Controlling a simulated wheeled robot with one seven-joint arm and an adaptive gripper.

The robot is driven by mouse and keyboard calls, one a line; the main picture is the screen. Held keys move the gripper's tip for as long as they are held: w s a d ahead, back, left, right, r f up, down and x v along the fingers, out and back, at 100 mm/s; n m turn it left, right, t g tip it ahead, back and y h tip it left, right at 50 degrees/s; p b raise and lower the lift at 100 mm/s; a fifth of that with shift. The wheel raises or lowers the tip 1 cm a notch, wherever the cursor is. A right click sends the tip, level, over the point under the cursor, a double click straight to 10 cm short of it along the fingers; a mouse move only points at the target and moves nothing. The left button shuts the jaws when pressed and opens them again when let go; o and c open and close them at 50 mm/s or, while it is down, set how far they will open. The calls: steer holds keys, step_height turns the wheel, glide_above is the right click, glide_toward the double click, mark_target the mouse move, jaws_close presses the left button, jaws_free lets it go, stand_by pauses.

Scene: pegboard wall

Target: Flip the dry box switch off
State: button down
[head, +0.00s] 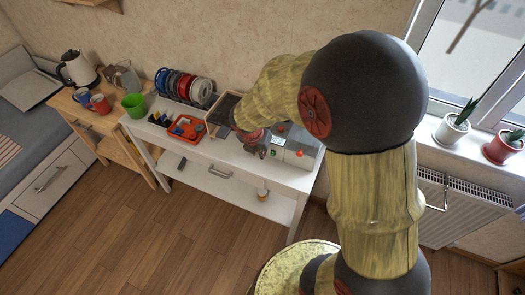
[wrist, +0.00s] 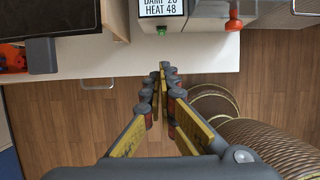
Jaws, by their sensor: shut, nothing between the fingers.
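The dry box (head: 301,142) stands at the right end of the white table and is partly hidden by my arm in the head view. In the wrist view its front panel (wrist: 207,20) is cut off by the top edge. Its display (wrist: 163,9) reads "DAMP 20" and "HEAT 48", with a small green part (wrist: 161,28) just below. An orange-red lever-like part (wrist: 234,19) sits to the right, probably the switch; its on or off position is unclear. My gripper (wrist: 163,70) is shut and empty, below the green part in the picture and apart from the lever.
A drawer handle (wrist: 97,84) sticks out from the table front. Window and radiator (head: 459,208) are at right.

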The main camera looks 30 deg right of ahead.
mark_target(273, 153)
steer(key=shift+s+r+p, duration=0.1)
steer(key=shift+p, duration=0.2)
steer(key=shift+s+a+f+p, duration=0.15)
steer(key=shift+f+p, duration=0.35)
steer(key=shift+p, duration=0.3)
steer(key=b+x, duration=0.4)
steer(key=x, duration=0.5)
steer(key=shift+f, duration=0.35)
steer(key=shift+w+d+f+b, duration=0.45)
steer(key=shift+w+d+f, duration=0.35)
steer(key=shift+w+d, duration=0.3)
steer(key=shift+w+d+f, duration=0.15)
steer(key=shift+w+d, duration=0.05)
steer(key=shift+d, duration=0.25)
